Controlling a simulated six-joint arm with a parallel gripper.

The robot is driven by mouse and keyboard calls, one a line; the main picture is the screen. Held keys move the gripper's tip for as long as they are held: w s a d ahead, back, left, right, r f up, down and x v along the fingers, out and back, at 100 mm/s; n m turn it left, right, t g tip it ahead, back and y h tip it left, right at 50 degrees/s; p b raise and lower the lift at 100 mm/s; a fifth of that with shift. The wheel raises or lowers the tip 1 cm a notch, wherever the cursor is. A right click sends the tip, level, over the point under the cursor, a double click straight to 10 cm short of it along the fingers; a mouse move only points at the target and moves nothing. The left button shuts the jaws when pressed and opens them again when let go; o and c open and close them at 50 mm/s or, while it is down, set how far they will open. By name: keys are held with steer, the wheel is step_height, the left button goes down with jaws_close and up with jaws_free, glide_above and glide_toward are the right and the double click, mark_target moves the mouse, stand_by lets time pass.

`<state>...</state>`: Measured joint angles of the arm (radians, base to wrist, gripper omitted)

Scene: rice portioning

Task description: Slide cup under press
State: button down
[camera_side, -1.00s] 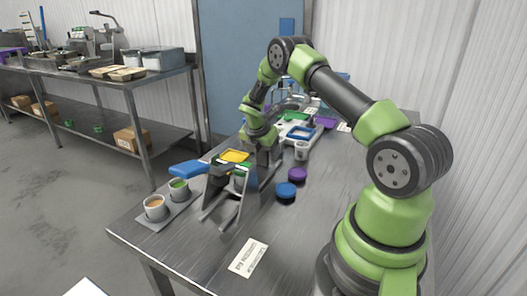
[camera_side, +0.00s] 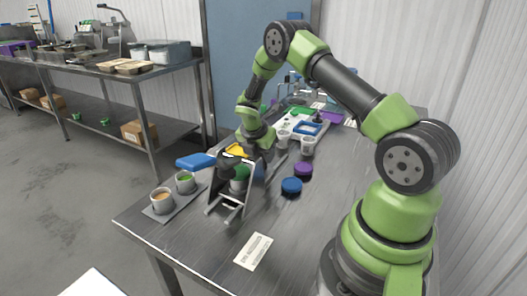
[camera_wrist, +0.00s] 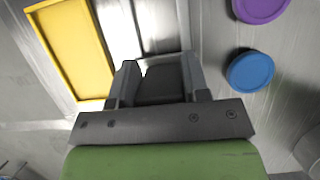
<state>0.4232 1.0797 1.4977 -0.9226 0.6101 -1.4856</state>
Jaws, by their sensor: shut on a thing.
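In the wrist view, my gripper's (camera_wrist: 156,80) fingers are close around a dark, shaded body, mostly hidden. It appears to be the cup, though the fingers' contact is hidden in the side view.
Two filled cups stand on a grey tray (camera_side: 150,212) at front left. A yellow tray (camera_side: 238,150) lies behind the press. A blue lid (camera_side: 291,186) and a purple lid (camera_side: 303,169) lie to the right, with a label card (camera_side: 253,251) in front. The front table is otherwise clear.

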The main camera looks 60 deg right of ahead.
steer(key=c, duration=0.6)
jaws_free()
steer(key=v, duration=1)
steer(key=shift+d+m, duration=0.15)
steer(key=shift+m, duration=0.35)
steer(key=c, duration=0.5)
steer(key=m, duration=0.2)
steer(key=d+m+y, duration=0.1)
steer(key=m, duration=0.4)
steer(key=shift+s+d+r+g, duration=0.25)
steer(key=shift+d+r+g, duration=0.05)
steer(key=shift+d+r, duration=0.1)
steer(key=shift+c, duration=0.3)
steer(key=m, duration=0.1)
steer(key=m+y, duration=0.1)
steer(key=m, duration=0.2)
steer(key=shift+d+r+y, duration=0.2)
steer(key=shift+d+y, duration=0.1)
steer(key=m, duration=0.2)
steer(key=m+y, duration=0.1)
steer(key=m, duration=0.2)
steer(key=shift+w+d+r+y, duration=0.2)
steer(key=shift+r+y, duration=0.1)
steer(key=shift+r, duration=0.1)
steer(key=shift+f+m, duration=0.15)
steer(key=shift+m, duration=0.35)
step_height(320, 180, down, 9)
steer(key=shift+f, duration=0.2)
